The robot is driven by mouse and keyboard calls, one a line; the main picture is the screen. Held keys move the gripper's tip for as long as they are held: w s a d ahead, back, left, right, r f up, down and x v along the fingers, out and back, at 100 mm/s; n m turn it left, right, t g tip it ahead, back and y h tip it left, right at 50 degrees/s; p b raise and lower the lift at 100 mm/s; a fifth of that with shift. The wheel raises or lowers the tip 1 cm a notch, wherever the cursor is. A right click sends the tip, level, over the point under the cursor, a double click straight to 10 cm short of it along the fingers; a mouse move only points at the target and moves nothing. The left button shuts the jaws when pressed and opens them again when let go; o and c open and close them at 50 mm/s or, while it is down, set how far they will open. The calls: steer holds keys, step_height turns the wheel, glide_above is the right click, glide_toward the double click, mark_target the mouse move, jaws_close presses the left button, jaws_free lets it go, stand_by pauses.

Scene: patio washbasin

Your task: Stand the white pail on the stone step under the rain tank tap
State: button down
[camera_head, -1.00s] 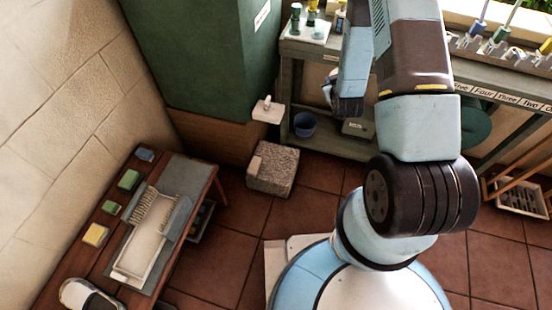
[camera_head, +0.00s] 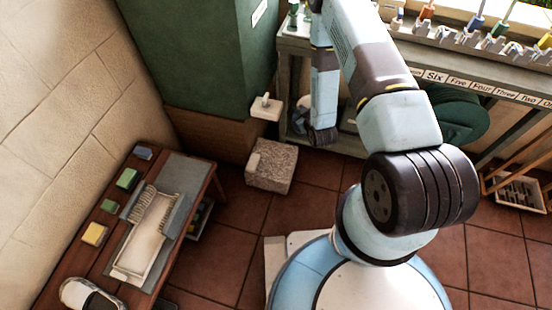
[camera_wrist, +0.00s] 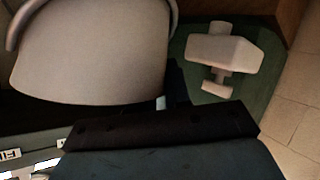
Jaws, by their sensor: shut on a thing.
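The white pail (camera_wrist: 92,50) fills the upper left of the wrist view, its pale wall close to the camera. My gripper (camera_wrist: 172,92) is shut on it; the grip point is partly hidden by the dark gripper body. In the head view my arm hides most of the pail and gripper. The rain tank (camera_head: 200,50) is a tall green block with a white tap (camera_head: 267,108) at its lower right. The tap also shows in the wrist view (camera_wrist: 222,50), right of the pail.
A wooden table (camera_head: 60,250) with a grey mat, a white tray and small blocks stands at the left. A grey bench (camera_head: 500,78) with numbered labels runs along the right back. Tiled floor (camera_head: 230,240) is open between the table and my base.

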steer(key=s+a+f+n+y, duration=0.1)
steer(key=s+a+f, duration=0.2)
steer(key=f, duration=0.3)
steer(key=s+a+f+n+g+y, duration=0.1)
steer(key=s+a+f, duration=0.1)
steer(key=s+f, duration=0.3)
steer(key=s+a+f+n+y, duration=0.1)
steer(key=s+a+f+y, duration=0.15)
steer(key=f, duration=0.45)
steer(key=w+a+f+h, duration=0.1)
steer(key=w+a+f, duration=0.6)
steer(key=w+f, duration=0.5)
steer(key=shift+w+f+g, duration=0.2)
steer(key=shift+f+g, duration=0.1)
steer(key=shift+f, duration=0.1)
steer(key=c, duration=1.1)
jaws_free()
steer(key=shift+o, duration=0.2)
steer(key=v, duration=1.2)
